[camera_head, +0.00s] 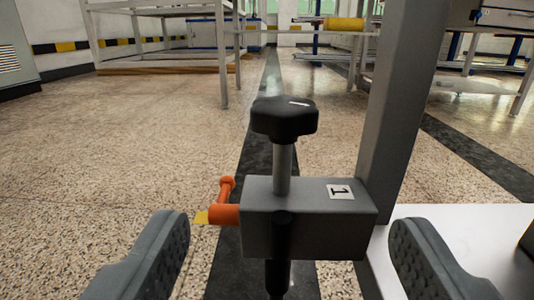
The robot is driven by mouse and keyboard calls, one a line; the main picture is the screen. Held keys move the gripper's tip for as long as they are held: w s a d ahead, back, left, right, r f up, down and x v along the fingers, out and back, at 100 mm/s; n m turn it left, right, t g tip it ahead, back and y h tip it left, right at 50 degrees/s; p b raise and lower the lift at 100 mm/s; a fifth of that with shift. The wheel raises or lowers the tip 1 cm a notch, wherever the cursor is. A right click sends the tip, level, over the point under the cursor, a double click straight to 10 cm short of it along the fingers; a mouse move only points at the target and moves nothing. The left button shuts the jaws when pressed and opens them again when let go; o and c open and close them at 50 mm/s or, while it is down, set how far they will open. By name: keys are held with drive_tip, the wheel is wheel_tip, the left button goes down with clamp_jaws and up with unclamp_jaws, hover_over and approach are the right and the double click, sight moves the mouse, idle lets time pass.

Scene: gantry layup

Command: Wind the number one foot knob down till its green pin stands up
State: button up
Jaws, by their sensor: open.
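The number one foot knob (284,118) is black and lobed, with a white mark on top. It stands upright on a grey shaft above a grey block (318,232) that carries a label with a "1" (341,191). An orange fitting (225,207) with a yellow tip sticks out to the block's left. I see no green pin. My gripper (295,245) is open and empty. Its padded fingers stand wide apart, low on either side of the block, with the knob higher between them in the picture.
A grey upright post (402,100) rises right behind the block, close to the right finger. A white surface (470,235) lies at lower right. Speckled floor (120,150) is clear to the left. White frames (223,60) and a yellow roll (343,24) stand far back.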

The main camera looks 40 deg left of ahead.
sight(284, 116)
drive_tip(key=x, duration=1.7)
drive_tip(key=shift+w+a+f, duration=0.15)
drive_tip(key=c, duration=1)
